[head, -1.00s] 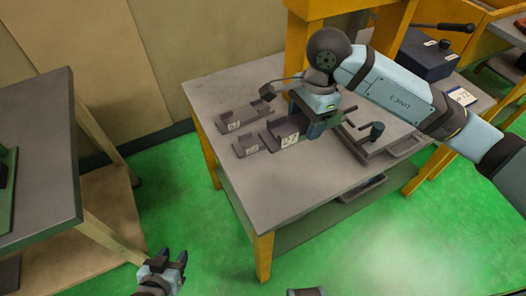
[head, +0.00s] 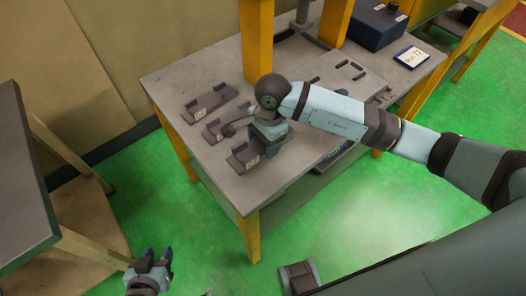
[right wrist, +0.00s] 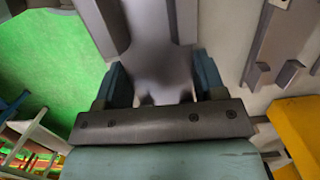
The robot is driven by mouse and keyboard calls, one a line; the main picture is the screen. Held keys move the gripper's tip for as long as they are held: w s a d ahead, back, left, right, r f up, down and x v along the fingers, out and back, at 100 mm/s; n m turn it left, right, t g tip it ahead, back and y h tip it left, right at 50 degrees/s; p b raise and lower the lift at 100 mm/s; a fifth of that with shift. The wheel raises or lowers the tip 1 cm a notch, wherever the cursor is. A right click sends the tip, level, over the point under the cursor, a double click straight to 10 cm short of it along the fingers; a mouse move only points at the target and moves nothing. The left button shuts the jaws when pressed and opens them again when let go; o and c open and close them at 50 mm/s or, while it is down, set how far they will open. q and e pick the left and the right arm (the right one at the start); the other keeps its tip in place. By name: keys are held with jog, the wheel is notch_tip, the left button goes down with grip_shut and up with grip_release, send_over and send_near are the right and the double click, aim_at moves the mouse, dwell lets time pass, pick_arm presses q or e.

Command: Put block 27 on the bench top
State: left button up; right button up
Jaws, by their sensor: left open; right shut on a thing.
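Block 27, a dark grey channel-shaped piece (head: 243,157) with a pale label, is at the near left part of the grey bench top (head: 185,80). Its number is too small to read now. My right gripper (head: 264,146) is over its right end and shut on it. In the right wrist view the jaws (right wrist: 160,78) stand either side of a grey part of the block (right wrist: 150,30). I cannot tell whether the block touches the bench top. My left gripper (head: 157,256) is open and empty, low over the green floor, away from the bench.
Two similar labelled channel pieces (head: 210,104) (head: 212,132) lie beyond the block, close by. Yellow posts (head: 256,45) rise behind. A grey plate (head: 340,75) with small parts lies right.

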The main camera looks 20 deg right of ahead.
aim_at(263, 154)
jog(key=shift+f, duration=2.85)
jog(key=shift+f, duration=0.2)
jog(key=o, duration=1.3)
jog(key=shift+r, duration=0.1)
